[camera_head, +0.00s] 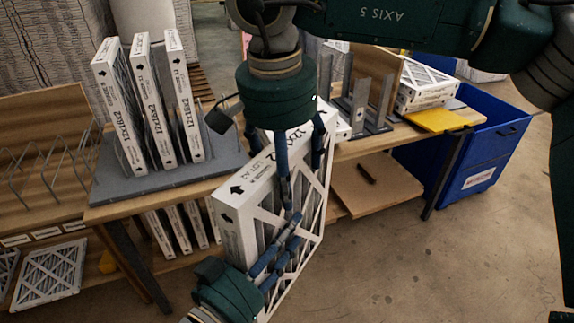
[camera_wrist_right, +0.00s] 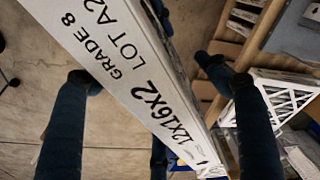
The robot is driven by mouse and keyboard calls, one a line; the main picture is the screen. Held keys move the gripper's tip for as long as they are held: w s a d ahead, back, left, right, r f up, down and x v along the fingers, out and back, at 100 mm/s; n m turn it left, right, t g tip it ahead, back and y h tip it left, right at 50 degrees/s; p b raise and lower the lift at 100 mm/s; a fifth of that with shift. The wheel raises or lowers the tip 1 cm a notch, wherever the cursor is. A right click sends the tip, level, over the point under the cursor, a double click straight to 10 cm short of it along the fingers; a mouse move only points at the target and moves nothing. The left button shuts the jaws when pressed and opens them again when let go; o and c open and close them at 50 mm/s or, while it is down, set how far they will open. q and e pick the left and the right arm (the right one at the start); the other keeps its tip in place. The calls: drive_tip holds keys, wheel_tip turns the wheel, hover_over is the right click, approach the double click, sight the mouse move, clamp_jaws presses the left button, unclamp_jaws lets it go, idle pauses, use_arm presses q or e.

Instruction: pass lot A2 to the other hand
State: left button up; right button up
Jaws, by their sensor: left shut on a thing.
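The filter marked lot A2 (camera_head: 240,215) is a white-framed box with a lattice face, held tilted in front of the bench. My left gripper (camera_head: 292,232) is shut on it low down at its lattice side. My right gripper (camera_head: 302,170) reaches down from above at the filter's upper part. In the right wrist view the filter's printed edge (camera_wrist_right: 125,75) reads LOT A2 and 12x16x2. It runs between the right gripper's two spread fingers (camera_wrist_right: 148,80). A gap shows between the right-hand finger and the filter. Part of the filter is hidden behind the fingers.
A grey rack (camera_head: 165,182) with several upright filters (camera_head: 147,100) stands on the bench at left. A grey slotted stand (camera_head: 365,115), stacked filters (camera_head: 428,82) and a yellow board (camera_head: 437,119) are at right. A blue bin (camera_head: 485,150) stands beyond. More filters are on the lower shelf.

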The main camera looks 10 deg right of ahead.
use_arm(q)
drive_tip(key=shift+r, duration=0.15)
use_arm(e)
drive_tip(key=shift+a, duration=0.15)
drive_tip(key=c, duration=1.3)
use_arm(q)
drive_tip(key=o, duration=1.4)
drive_tip(key=shift+d, duration=0.1)
drive_tip(key=shift+s, duration=0.1)
